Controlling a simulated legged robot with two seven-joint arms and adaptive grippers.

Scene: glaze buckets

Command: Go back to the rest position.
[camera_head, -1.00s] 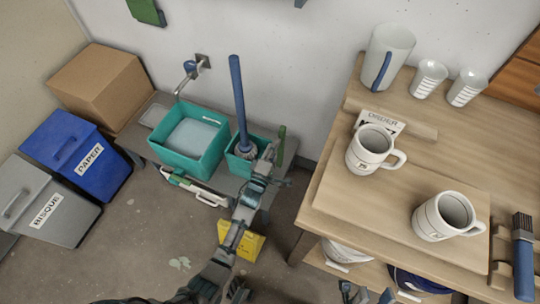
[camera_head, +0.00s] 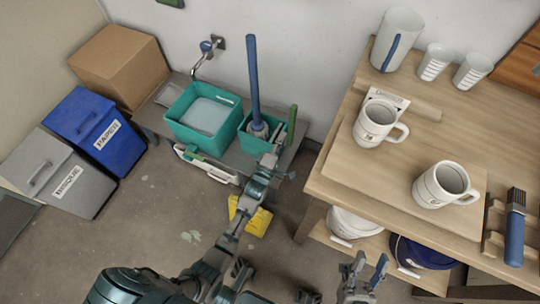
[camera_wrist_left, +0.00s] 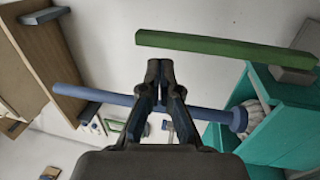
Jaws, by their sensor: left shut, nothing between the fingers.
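My left arm reaches up from the bottom of the head view. Its gripper (camera_head: 273,158) is shut and empty, close to the front right of the small teal bucket (camera_head: 254,146). The left wrist view shows its fingertips (camera_wrist_left: 160,68) together, with nothing between them. The blue-handled brush (camera_head: 253,80) stands in the small bucket, leaning slightly; its handle (camera_wrist_left: 90,94) passes behind the fingers in the wrist view. A green bar (camera_head: 292,123) rises at the bucket's right side. My right gripper (camera_head: 363,275) is at the bottom, its fingers apart and empty, in front of the table.
A larger teal basin (camera_head: 204,145) stands on the low bench under a tap (camera_head: 207,48). The wooden table (camera_head: 470,140) at right carries mugs (camera_head: 376,122), cups and a pitcher (camera_head: 397,40). Blue (camera_head: 95,130) and grey (camera_head: 65,175) bins stand left. A yellow object (camera_head: 250,215) lies on the floor.

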